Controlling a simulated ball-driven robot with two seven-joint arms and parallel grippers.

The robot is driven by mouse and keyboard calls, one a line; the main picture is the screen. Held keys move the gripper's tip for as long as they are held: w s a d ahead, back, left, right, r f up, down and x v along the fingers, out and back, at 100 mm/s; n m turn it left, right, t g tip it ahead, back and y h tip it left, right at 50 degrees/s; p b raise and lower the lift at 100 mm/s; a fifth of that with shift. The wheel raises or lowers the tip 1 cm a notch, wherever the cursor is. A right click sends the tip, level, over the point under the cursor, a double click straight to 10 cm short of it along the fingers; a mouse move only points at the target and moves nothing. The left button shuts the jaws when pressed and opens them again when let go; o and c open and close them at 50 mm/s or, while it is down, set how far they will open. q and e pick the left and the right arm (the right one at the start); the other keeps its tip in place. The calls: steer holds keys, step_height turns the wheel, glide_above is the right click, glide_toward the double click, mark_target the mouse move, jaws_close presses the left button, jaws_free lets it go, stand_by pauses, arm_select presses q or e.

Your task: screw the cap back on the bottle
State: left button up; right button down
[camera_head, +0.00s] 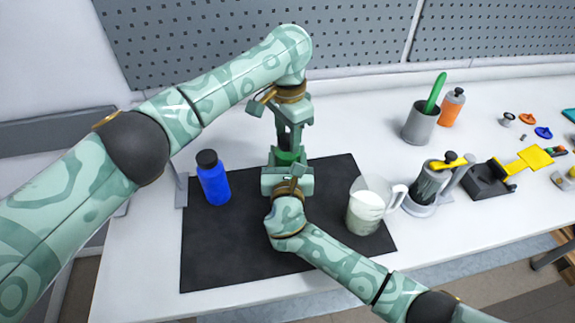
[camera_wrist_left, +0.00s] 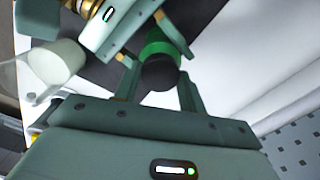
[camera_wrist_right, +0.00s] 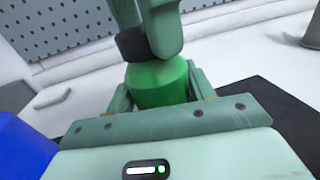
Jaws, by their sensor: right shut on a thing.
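The green bottle (camera_head: 287,158) stands over the black mat, and my right gripper (camera_head: 287,176) is shut around it. In the right wrist view the bottle (camera_wrist_right: 158,84) sits between the right fingers. The black cap (camera_wrist_right: 132,43) is at the bottle's top, a little to the left of its middle; I cannot tell whether it is seated. My left gripper (camera_head: 288,146) points down from above, its fingers on either side of the cap. In the left wrist view the cap (camera_wrist_left: 160,75) lies between the left fingers, but whether they press on it is unclear.
A blue bottle (camera_head: 214,186) with a black cap stands left on the dark mat (camera_head: 225,260). A clear pitcher (camera_head: 368,207) stands at the mat's right. Farther right are a grey cup (camera_head: 420,124), an orange bottle (camera_head: 451,108) and a grey device with a yellow part (camera_head: 428,183).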

arm_select(q)
steer(key=m, duration=0.5)
steer(key=o, duration=1.2)
step_height(320, 180, up, 12)
steer(key=shift+f, duration=0.1)
arm_select(e)
steer(key=shift+c, duration=2.3)
jaws_free()
